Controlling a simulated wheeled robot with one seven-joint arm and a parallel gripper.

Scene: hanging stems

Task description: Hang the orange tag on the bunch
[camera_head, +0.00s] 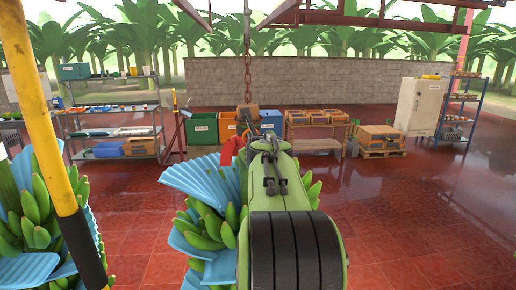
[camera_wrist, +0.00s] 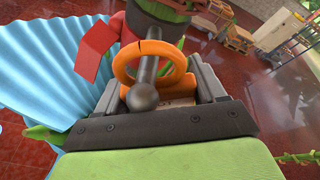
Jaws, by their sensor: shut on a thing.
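The orange tag (camera_wrist: 178,74) shows as a ring at my gripper (camera_wrist: 160,90) in the wrist view. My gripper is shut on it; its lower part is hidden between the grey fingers. A dark grey peg (camera_wrist: 148,75) with a ball end appears to pass through the ring, with the ball on the near side. A red ribbon (camera_wrist: 93,52) is left of the ring, by the bunch's stem. In the head view the bunch (camera_head: 205,225), green bananas with blue sheets, hangs behind my gripper (camera_head: 264,143) and arm, which hide much of it. The red ribbon (camera_head: 230,152) shows there too.
A chain (camera_head: 247,70) hangs above the bunch. A second bunch (camera_head: 40,215) and a yellow-black post (camera_head: 52,130) stand at left. Shelves (camera_head: 110,120), coloured bins (camera_head: 201,128), a table with crates (camera_head: 315,125) and a cabinet (camera_head: 420,105) are behind. The red floor at right is clear.

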